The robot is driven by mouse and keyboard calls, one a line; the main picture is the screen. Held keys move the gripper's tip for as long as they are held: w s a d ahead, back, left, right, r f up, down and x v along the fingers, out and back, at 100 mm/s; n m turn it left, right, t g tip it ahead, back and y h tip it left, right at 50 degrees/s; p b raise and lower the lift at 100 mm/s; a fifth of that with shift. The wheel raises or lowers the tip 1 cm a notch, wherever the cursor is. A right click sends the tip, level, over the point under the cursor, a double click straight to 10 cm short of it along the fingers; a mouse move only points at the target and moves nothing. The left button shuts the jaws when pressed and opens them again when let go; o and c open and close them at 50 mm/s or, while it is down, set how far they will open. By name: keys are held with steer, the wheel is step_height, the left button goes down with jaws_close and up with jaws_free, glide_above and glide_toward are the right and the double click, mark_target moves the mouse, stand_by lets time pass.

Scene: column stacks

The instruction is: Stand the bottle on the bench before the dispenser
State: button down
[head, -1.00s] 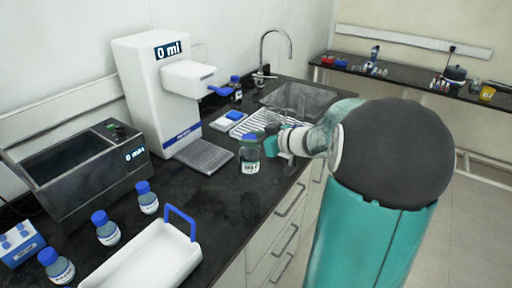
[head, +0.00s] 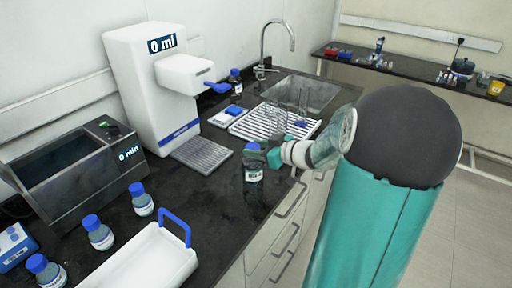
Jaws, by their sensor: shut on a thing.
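The bottle (head: 253,172), clear with a white label and a teal or blue cap, is upright at the front part of the black bench (head: 222,215). My gripper (head: 262,158) is shut on it near its cap, reaching in from the right. I cannot tell whether the bottle's base touches the bench. The white dispenser (head: 143,85) reads "0 ml" and stands at the back left against the wall. Its grey drip tray (head: 203,154) lies before it, to the left of the bottle. A blue lever sticks out from its spout.
A drain rack (head: 275,124) with glassware and a sink (head: 305,93) lie behind the bottle. Several blue-capped bottles (head: 100,232) and a white tote (head: 150,260) with a blue handle are at front left. A water bath (head: 75,165) stands at left. Bench between tote and bottle is clear.

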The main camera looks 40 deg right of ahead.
steer(key=shift+s+f, duration=0.15)
steer(key=shift+f, duration=0.05)
steer(key=shift+a, duration=0.15)
steer(key=shift+f, duration=0.1)
steer(key=c, duration=0.9)
jaws_free()
steer(key=shift+f, duration=0.1)
steer(key=shift+o, duration=0.2)
